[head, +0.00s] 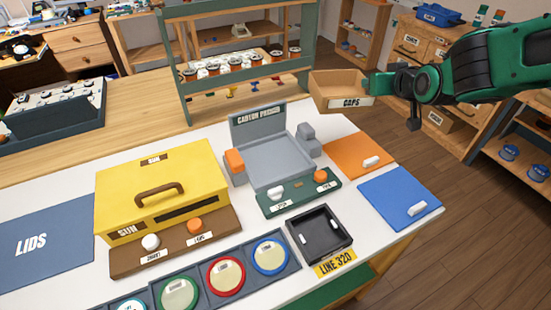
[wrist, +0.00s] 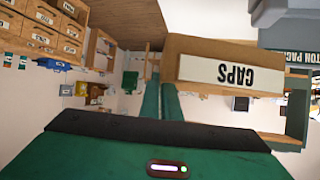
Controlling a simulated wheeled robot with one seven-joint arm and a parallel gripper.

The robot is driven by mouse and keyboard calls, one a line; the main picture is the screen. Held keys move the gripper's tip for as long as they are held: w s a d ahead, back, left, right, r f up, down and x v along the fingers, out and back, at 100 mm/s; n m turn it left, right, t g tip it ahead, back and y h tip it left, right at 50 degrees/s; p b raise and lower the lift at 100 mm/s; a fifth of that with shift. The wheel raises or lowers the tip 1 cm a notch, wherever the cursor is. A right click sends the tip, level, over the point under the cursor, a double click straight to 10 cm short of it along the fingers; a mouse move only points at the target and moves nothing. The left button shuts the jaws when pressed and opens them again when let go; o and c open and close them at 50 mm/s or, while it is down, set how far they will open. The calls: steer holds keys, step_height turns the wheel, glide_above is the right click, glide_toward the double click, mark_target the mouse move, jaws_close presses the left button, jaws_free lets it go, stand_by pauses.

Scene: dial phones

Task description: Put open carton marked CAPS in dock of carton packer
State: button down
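The open carton marked CAPS (head: 338,86) is a tan box with a white label, held in the air at the upper right of the head view. It also shows close up and upside down in the wrist view (wrist: 210,50). My gripper (head: 376,86) is shut on the carton's right side wall. The carton is roughly level, behind and to the right of the carton packer (head: 258,125). The packer's grey dock (head: 278,166) is an empty flat bay with low side blocks, on the white table. The carton is apart from the packer.
A yellow SUN box (head: 160,185) stands left of the packer. Orange (head: 355,152) and blue (head: 400,200) mats lie to its right, and a black LINE 320 tray (head: 319,235) lies in front. A green rack (head: 245,85) with several cups stands behind.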

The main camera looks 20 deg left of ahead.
steer(key=s+a+r+n+g+y, duration=0.2)
steer(key=s+a+r+n+y, duration=0.15)
steer(key=s+a, duration=1)
steer(key=shift+g+h, duration=0.25)
steer(key=shift+g, duration=0.05)
steer(key=f, duration=1.7)
steer(key=shift+s+a+f, duration=0.1)
steer(key=shift+a+f, duration=0.05)
steer(key=shift+a, duration=0.25)
steer(key=shift+f, duration=0.15)
steer(key=c, duration=2.3)
jaws_free()
steer(key=shift+r, duration=0.2)
steer(key=v, duration=1.2)
steer(key=shift+f, duration=0.1)
